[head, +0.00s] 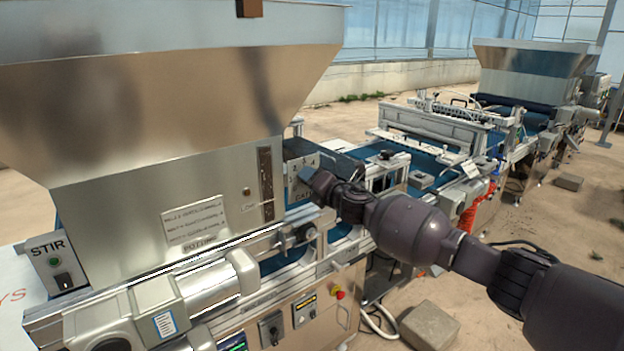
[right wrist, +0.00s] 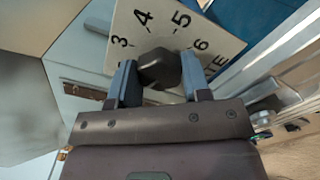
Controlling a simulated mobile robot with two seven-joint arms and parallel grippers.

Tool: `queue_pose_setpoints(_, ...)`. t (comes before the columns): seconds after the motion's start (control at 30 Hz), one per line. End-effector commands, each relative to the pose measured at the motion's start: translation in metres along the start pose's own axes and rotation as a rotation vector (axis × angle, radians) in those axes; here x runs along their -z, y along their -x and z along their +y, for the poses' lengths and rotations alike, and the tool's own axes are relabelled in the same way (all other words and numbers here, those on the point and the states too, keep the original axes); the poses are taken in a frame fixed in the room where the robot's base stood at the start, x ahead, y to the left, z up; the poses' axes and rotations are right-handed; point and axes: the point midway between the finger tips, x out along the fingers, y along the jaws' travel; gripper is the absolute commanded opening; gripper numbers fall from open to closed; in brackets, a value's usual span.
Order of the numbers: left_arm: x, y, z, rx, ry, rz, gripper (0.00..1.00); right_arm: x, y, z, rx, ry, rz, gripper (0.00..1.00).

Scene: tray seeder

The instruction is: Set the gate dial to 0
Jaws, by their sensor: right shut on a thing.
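The gate dial's white plate (right wrist: 205,30) shows the numbers 3, 4, 5 and 6 in the right wrist view. Its dark knob (right wrist: 162,70) sits between the two blue-grey fingers of my right gripper (right wrist: 160,85), which is shut on it. I cannot tell which number the knob points to. In the head view the dial plate (head: 299,172) is on the right side of the hopper, partly hidden by my right gripper (head: 318,186). My left gripper is not in view.
The large metal hopper (head: 130,130) fills the left of the head view. A STIR switch box (head: 58,265) stands at its lower left. A red emergency button (head: 339,295) and a rotary switch (head: 270,328) are below. The conveyor line (head: 440,125) runs back to the right.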

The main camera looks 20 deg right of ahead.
Motion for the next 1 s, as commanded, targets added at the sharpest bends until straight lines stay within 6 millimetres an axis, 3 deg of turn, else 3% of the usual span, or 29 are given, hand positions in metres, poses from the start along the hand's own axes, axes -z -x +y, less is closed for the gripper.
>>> queue_pose_setpoints(1.0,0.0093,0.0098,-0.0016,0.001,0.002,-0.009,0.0,0.0009,0.0003,-0.0006,0.0,0.931,0.003,0.2)
